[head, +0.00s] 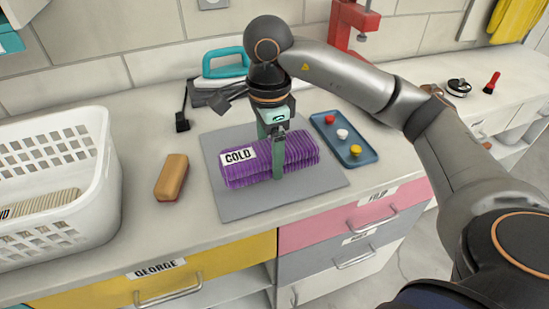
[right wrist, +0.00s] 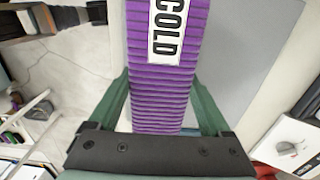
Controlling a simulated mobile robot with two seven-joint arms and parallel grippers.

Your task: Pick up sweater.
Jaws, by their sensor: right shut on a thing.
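The sweater is a purple ribbed folded roll (head: 300,150) with a white COLD label, lying on a grey mat (head: 240,205) on the counter. My right gripper (head: 275,160) reaches down over it, with one green finger on its near side and the other behind it. In the right wrist view the purple sweater (right wrist: 162,95) runs between both green fingers, and the gripper is shut on it. The sweater appears to rest on the mat; I cannot tell whether it is lifted at all. My left gripper is not in view.
A white basket (head: 105,190) with a striped item stands at the left. A brown block (head: 171,178) lies between basket and mat. A teal iron (head: 224,70) stands behind.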

